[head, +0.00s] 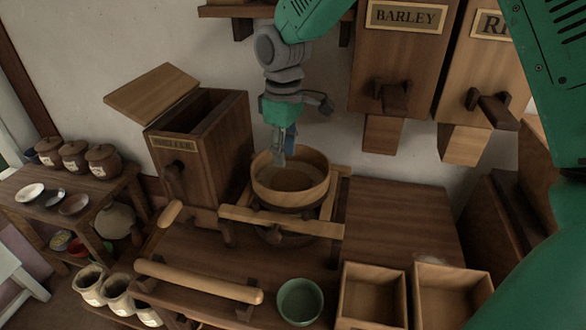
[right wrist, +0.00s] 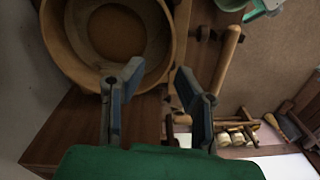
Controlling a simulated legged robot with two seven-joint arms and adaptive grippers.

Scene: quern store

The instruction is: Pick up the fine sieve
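A round wooden hoop with a brownish mesh or base inside, which looks like the fine sieve (head: 303,196), sits on a wooden frame (head: 280,220) on the bench. My right gripper (head: 279,158) points down at the hoop's back-left rim. In the right wrist view the round wooden hoop (right wrist: 57,40) fills the upper left, and the right gripper (right wrist: 160,78) has its two fingers apart with nothing clearly between them. One finger overlaps the hoop's rim in that view; I cannot tell whether it touches.
A wooden hopper box (head: 218,135) with a tilted lid stands left of the hoop. A barley bin (head: 400,60) hangs behind. A green bowl (head: 300,302) and open wooden boxes (head: 372,292) are at the front. A bare board (head: 400,215) lies right.

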